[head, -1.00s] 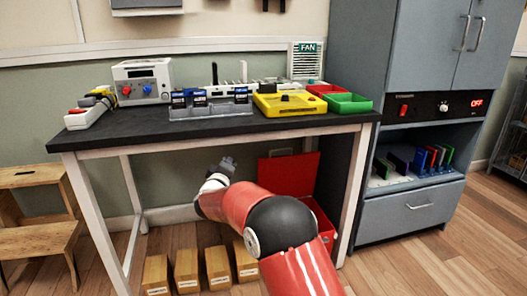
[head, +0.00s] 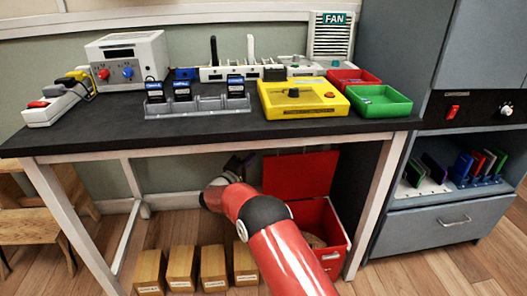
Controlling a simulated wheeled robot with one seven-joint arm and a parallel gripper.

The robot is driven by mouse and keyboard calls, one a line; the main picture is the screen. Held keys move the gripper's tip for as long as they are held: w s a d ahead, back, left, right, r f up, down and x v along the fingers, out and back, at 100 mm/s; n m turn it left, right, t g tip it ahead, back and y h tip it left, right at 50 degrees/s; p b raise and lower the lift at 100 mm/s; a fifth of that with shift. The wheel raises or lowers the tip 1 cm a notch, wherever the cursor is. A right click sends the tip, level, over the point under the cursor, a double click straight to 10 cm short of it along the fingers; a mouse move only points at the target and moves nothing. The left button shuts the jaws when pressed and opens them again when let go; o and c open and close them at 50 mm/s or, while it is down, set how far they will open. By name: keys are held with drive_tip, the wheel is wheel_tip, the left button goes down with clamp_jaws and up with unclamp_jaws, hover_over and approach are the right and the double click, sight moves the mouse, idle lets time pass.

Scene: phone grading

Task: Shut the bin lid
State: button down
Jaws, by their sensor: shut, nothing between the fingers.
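The red bin (head: 334,258) stands on the floor under the right part of the workbench. Its red lid (head: 300,174) is open and stands upright at the back of the bin. Something brownish shows inside the bin; my arm hides its left front. My gripper (head: 240,160) is under the bench, left of the raised lid and apart from it as seen here. It is small and dark in the view, shut and empty.
The black bench top (head: 90,133) is above my arm, with a yellow device (head: 300,98), a green tray (head: 380,101) and a red tray (head: 352,78). Several wooden blocks (head: 212,268) stand on the floor left of my arm. A bench leg (head: 378,215) is right of the bin.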

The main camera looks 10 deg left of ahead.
sight(271, 157)
drive_tip(key=shift+w+d+r+p, duration=0.1)
drive_tip(key=shift+w+d+p, duration=0.05)
drive_tip(key=shift+w+d, duration=0.85)
drive_tip(key=shift+w+d+r+p, duration=0.15)
drive_tip(key=shift+w+d, duration=0.6)
drive_tip(key=shift+d, duration=0.45)
drive_tip(key=shift+w+d+r+p, duration=0.1)
drive_tip(key=shift+w+d+p, duration=0.05)
drive_tip(key=shift+w+d, duration=0.85)
drive_tip(key=shift+s+d, duration=0.1)
drive_tip(key=shift+d, duration=0.05)
